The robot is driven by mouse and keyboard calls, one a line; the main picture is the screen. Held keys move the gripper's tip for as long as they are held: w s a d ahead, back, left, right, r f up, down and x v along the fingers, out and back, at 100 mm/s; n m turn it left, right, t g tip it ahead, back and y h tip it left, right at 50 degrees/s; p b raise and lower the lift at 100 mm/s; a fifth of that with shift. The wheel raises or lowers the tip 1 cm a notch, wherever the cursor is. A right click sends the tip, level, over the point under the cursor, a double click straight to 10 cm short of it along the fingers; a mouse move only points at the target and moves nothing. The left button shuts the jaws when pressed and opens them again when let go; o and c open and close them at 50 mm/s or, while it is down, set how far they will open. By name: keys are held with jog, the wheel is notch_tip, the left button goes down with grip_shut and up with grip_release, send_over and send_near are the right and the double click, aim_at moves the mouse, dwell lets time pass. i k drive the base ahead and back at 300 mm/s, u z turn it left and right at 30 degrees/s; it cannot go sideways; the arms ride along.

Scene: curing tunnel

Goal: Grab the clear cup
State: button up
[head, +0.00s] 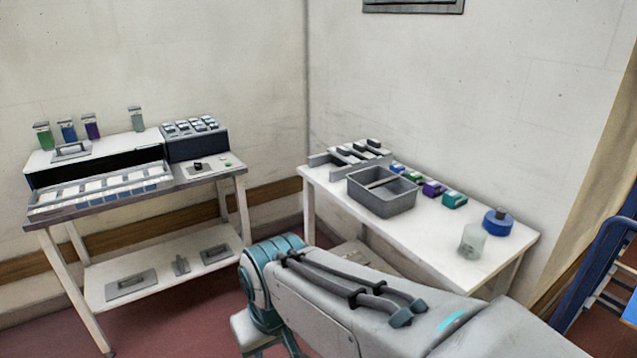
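The clear cup (472,241) looks like a translucent, whitish cylinder. It stands upright near the front right part of the white table (508,236) on the right. A round blue container (497,222) with a darker top stands just behind it to the right. My arm stretches across the bottom of the head view, in front of the table's lower part. My gripper is not visible in this view. Nothing is seen touching the cup.
A grey bin (384,201), a slotted rack (335,160) and several small coloured blocks share the right table. The left bench (135,195) holds a tray machine, a grey block unit and several jars. A blue chair-like frame (596,262) stands at the right edge.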

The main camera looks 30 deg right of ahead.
aim_at(474, 237)
jog(key=i, duration=2)
jog(key=z, duration=4.05)
jog(key=i, duration=0.5)
jog(key=z, duration=0.05)
